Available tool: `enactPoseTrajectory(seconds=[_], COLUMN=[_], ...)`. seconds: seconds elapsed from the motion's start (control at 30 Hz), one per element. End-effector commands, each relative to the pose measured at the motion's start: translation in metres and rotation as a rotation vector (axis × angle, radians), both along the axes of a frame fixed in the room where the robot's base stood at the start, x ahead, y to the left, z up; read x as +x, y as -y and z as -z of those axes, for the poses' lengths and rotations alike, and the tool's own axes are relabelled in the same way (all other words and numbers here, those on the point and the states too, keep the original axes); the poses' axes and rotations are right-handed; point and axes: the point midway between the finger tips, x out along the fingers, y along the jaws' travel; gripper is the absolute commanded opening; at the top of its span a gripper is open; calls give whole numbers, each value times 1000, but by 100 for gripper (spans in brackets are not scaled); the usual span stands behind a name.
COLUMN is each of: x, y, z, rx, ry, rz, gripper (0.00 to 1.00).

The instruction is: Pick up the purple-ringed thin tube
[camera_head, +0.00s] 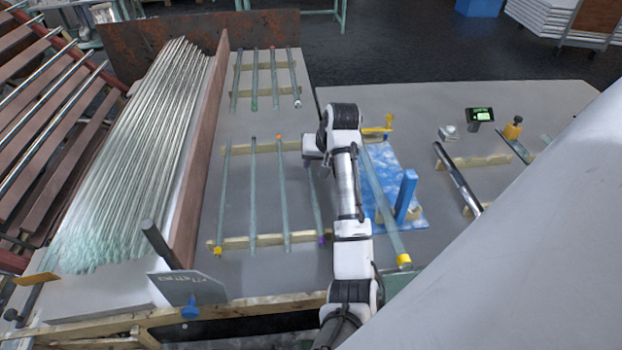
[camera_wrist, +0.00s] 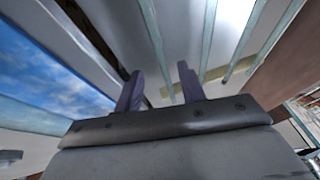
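The purple-ringed thin tube (camera_head: 317,208) lies at the right end of the front rack, its purple ring (camera_head: 323,239) at the near end. My arm hides its far part in the head view. My gripper (camera_head: 311,158) is above that far part. In the wrist view, my gripper (camera_wrist: 160,82) has its two dark purple fingers apart, and it is open. A thin tube (camera_wrist: 153,40) runs up the picture from between the fingertips; it appears to be the purple-ringed one, though no ring shows there. I cannot tell whether the fingers are around it or above it.
Other thin tubes (camera_head: 283,200) lie left on the same wooden rests (camera_head: 265,241). A brown wall (camera_head: 200,150) borders the bulk tubing on the left.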

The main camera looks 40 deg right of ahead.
Motion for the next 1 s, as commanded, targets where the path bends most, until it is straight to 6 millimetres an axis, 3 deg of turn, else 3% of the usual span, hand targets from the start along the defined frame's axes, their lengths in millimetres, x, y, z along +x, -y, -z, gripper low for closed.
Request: enactPoseTrajectory(seconds=[0.4, 0.7, 1.0], x=[19, 21, 21], y=[0, 1, 1], z=[44, 51, 50], rx=[0, -2, -2], ry=[-2, 0, 0], rz=[0, 0, 0], gripper=[40, 40, 0])
